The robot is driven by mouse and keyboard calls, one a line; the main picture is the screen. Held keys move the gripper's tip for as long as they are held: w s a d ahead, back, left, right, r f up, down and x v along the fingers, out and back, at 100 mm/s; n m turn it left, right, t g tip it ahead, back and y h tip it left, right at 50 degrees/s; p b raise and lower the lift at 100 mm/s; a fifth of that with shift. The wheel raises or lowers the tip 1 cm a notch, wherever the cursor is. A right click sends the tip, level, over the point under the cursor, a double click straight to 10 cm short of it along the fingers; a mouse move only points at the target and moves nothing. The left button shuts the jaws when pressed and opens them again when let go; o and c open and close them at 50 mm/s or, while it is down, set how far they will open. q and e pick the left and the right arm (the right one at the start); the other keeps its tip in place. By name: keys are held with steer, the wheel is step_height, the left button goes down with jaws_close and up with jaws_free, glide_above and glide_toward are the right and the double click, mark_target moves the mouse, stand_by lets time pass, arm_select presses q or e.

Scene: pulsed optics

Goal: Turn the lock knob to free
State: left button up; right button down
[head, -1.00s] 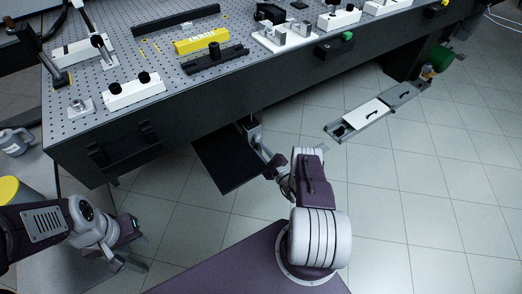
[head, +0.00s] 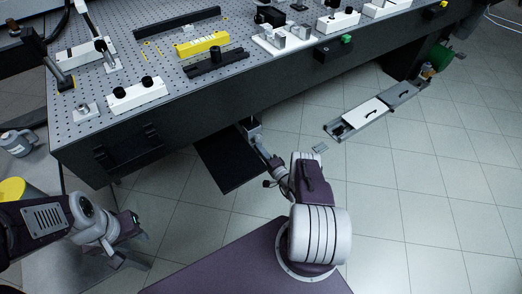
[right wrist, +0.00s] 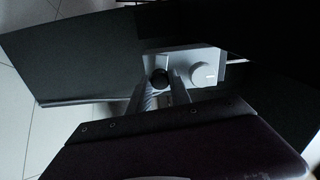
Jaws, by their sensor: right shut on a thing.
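In the right wrist view, a pale grey housing (right wrist: 211,54) carries a round light grey knob (right wrist: 203,76) with a small bright mark. A small dark round knob (right wrist: 160,78) sits just left of it. My right gripper (right wrist: 159,88) is shut on the dark knob, with one finger on each side. The light knob is outside the fingers. In the head view, my right gripper (head: 263,149) reaches the small grey housing (head: 253,128) under the bench edge; the knobs cannot be made out there. My left gripper (head: 130,247) is open and empty at the lower left.
A dark flat panel (head: 226,160) juts out below the optical bench (head: 180,108), left of my right gripper. The bench top holds several optical parts and a yellow block (head: 202,44). A long rail unit with a white cover (head: 366,112) lies right.

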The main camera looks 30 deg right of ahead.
steer(key=shift+n, duration=1)
steer(key=shift+f, duration=0.1)
steer(key=c, duration=1.2)
jaws_free()
steer(key=s+p, duration=0.1)
steer(key=s, duration=0.2)
steer(key=s+p, duration=0.1)
steer(key=s, duration=0.2)
steer(key=s+p, duration=0.1)
steer(key=s, duration=0.2)
steer(key=shift+d, duration=0.35)
steer(key=shift+s, duration=0.1)
